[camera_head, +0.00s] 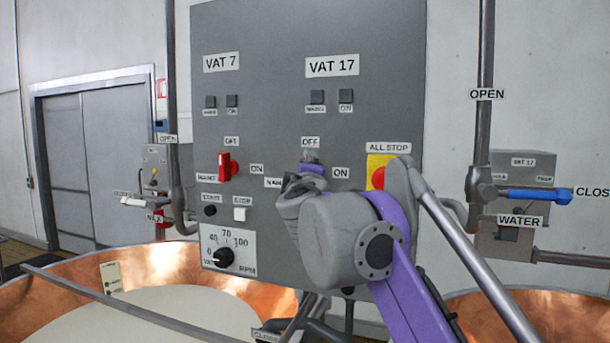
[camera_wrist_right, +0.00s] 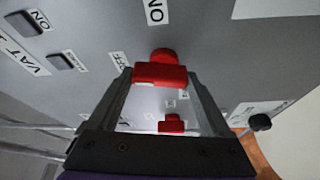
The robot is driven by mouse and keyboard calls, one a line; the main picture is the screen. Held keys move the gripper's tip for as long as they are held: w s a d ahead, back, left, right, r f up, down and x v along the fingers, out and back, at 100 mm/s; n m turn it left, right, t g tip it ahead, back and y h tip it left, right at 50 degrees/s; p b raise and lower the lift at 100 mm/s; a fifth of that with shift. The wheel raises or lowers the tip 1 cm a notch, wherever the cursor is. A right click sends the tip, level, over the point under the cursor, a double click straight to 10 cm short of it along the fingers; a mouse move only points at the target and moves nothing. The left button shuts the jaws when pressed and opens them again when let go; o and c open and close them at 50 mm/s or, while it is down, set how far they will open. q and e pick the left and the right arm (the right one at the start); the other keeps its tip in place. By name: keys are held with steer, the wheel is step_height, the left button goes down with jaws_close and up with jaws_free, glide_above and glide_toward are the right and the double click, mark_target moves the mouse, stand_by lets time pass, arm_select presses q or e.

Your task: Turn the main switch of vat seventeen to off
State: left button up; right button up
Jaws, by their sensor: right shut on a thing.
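The vat 17 main switch has a red handle (camera_wrist_right: 160,75) on a round red base, seen in the right wrist view. My right gripper (camera_wrist_right: 160,82) is shut on this handle, one finger at each end. The handle lies crosswise between the fingertips. In the head view my right gripper (camera_head: 310,158) is at the panel under the vat 17 OFF label (camera_head: 310,142), left of the ON label (camera_head: 341,172), and hides the switch. I cannot tell which label the handle points to. My left gripper is not in view.
The grey panel (camera_head: 270,110) also carries the red vat 7 switch (camera_head: 225,166) to the left and a red all-stop button (camera_head: 378,178) close to my right arm. Copper vats (camera_head: 165,265) stand below. A blue-handled water valve (camera_head: 540,195) is at the right.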

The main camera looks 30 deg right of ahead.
steer(key=shift+r+n+g, duration=0.1)
steer(key=shift+n+g, duration=0.4)
steer(key=shift+n, duration=0.6)
steer(key=o, duration=1.2)
steer(key=shift+c, duration=0.2)
steer(key=v, duration=1)
steer(key=shift+s+b, duration=0.35)
steer(key=shift+s, duration=0.05)
steer(key=shift+a, duration=0.1)
